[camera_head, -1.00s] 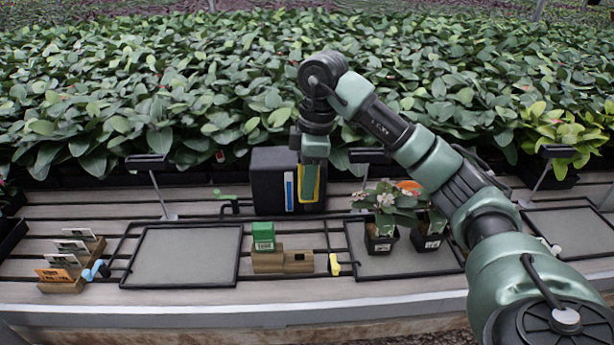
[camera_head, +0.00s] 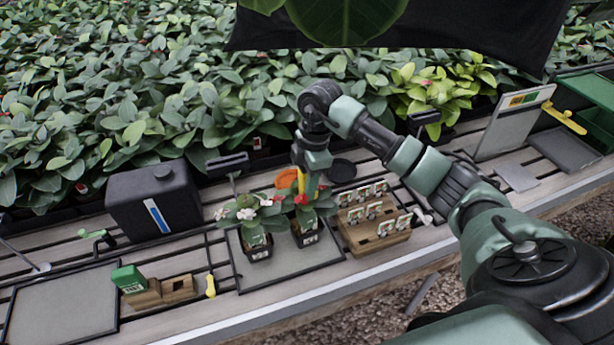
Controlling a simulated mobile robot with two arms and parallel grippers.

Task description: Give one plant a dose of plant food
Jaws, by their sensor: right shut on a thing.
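Two small potted plants stand on a dark-framed grey mat (camera_head: 290,279). The left plant (camera_head: 257,243) has pale pink flowers; the right plant (camera_head: 308,230) has red ones. Both pots are black with white labels. My right gripper (camera_head: 307,188) points down just behind and above the right plant, whose leaves hide its tips. It is shut on a small, narrow yellow item (camera_head: 305,186), mostly hidden. My left gripper is not in view.
A black canister (camera_head: 150,203) stands behind the mats. An orange round thing (camera_head: 287,179) and a black saucer (camera_head: 342,171) lie behind the plants. A wooden rack (camera_head: 378,240) of white cards stands right of them. An empty grey mat (camera_head: 62,307) is at left.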

